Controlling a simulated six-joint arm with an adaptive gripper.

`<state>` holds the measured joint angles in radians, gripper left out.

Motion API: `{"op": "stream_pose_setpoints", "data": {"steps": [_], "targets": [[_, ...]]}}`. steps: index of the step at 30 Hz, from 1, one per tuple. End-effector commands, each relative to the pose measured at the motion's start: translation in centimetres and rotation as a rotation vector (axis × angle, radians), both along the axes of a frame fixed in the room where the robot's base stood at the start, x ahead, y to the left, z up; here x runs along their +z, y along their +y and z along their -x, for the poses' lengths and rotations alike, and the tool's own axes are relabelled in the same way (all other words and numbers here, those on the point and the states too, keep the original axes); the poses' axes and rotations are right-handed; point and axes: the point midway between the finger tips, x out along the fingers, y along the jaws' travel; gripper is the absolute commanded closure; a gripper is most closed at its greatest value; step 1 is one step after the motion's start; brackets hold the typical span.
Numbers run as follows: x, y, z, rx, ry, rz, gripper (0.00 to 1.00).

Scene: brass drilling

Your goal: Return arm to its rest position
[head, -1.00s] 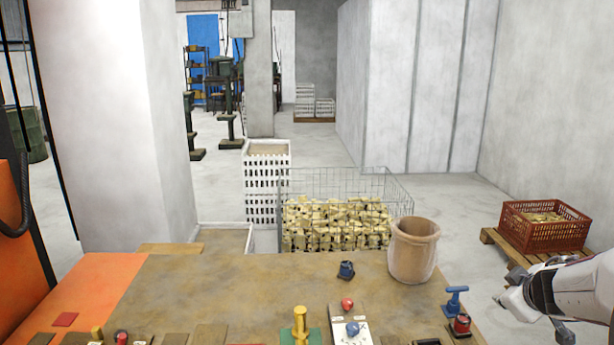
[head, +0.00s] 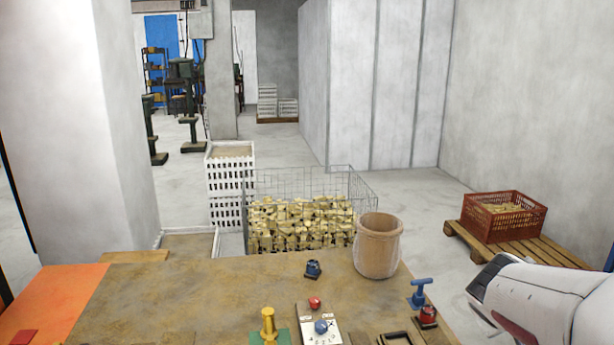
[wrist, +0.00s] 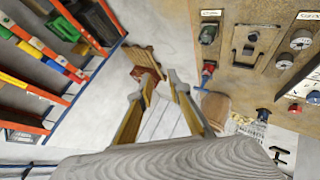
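My arm (head: 545,305) shows at the right edge of the head view as a white rounded link with a dark end, beyond the right side of the bench. My gripper is outside the head view. In the wrist view my gripper (wrist: 160,78) has its two long fingers apart, with only distant floor and a reddish-brown crate (wrist: 150,76) showing between them. It holds nothing that I can see. A grey ribbed part of my own arm fills the bottom of the wrist view. No marker of a rest position is visible.
The workbench (head: 180,295) carries a brown bucket (head: 378,245), a small dark blue item (head: 312,269), a blue handle (head: 420,293) and a yellow fixture (head: 268,325). A wire basket (head: 300,215) of brass parts stands behind. A red crate (head: 503,215) sits on a pallet at right.

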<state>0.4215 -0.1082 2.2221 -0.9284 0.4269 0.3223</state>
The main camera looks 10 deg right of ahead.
Motion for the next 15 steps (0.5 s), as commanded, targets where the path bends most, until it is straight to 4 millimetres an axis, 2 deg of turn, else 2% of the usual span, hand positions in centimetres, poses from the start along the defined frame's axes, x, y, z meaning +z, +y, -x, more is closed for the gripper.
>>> {"op": "stream_pose_setpoints", "data": {"steps": [8,15], "targets": [[-1.4,5.1,5.3,-0.069,0.068,-0.131,0.82],[-2.9,10.9,9.7,-0.084,0.122,-0.281,0.82]]}}
